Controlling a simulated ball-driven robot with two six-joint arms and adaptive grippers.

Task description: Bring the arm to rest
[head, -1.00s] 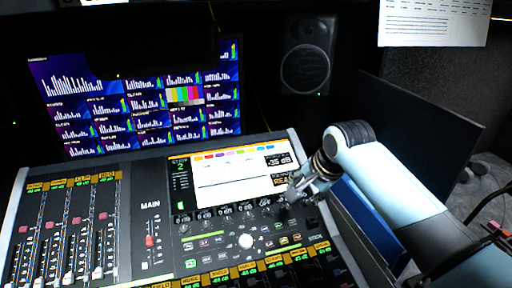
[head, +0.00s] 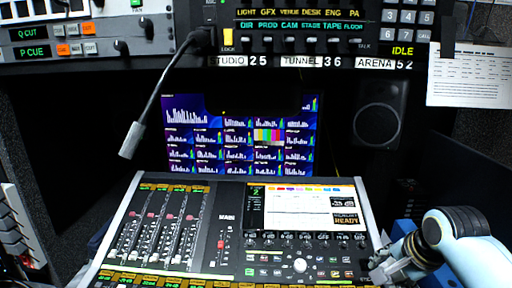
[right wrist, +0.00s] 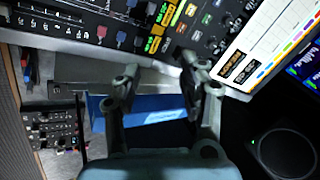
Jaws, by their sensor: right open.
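My right gripper (head: 388,264) is at the lower right of the head view, by the right edge of the mixing console (head: 232,222). In the right wrist view my right gripper (right wrist: 160,72) has its two fingers apart with nothing between them. The console's edge and a blue surface (right wrist: 155,108) lie beyond the fingers. Whether a fingertip touches the console cannot be told. My left gripper is in neither view.
An intercom panel (head: 300,28) spans the top, with a gooseneck microphone (head: 148,105) hanging from it. A monitor (head: 240,135) stands behind the console. A speaker (head: 378,112) stands at the right, and a paper sheet (head: 470,75) hangs there.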

